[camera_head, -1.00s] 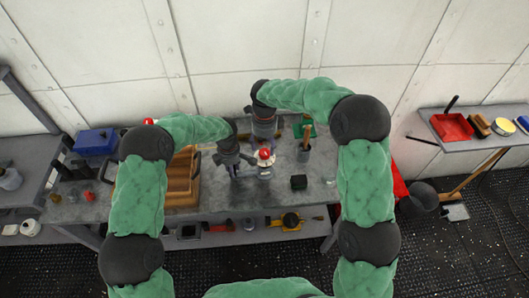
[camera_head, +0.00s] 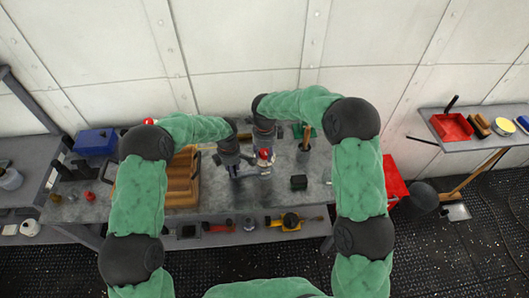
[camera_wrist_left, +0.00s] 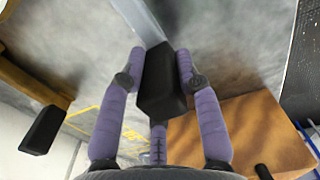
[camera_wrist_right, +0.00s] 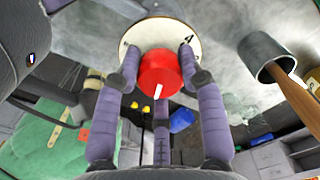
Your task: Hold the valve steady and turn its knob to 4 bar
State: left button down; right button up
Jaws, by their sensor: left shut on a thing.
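The valve's red knob (camera_wrist_right: 158,76) sits on a cream dial (camera_wrist_right: 163,32) in the right wrist view. A "4" shows at the dial's upper right; the knob's white mark points towards the bottom of that view. My right gripper (camera_wrist_right: 159,58) has its fingers on either side of the knob, without a clear grip. In the head view the knob (camera_head: 265,154) lies just below my right gripper (camera_head: 264,145). My left gripper (camera_wrist_left: 160,75) is shut on a black block-shaped grip (camera_wrist_left: 163,85) joined to a grey bar. In the head view my left gripper (camera_head: 235,166) is left of the valve.
A wooden crate (camera_head: 183,185) stands left of the valve. A blue box (camera_head: 95,141) is far left. The bench front is fairly clear.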

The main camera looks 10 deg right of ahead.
aim_at(264, 152)
jog(key=shift+n, duration=0.4)
jog(key=shift+s+f+n, duration=0.1)
jog(key=shift+s+n, duration=0.05)
jog(key=shift+n, duration=2.55)
jog(key=o, duration=1.1)
jog(key=shift+o, duration=0.2)
jog(key=shift+r, duration=0.5)
notch_tip(264, 152, up, 11)
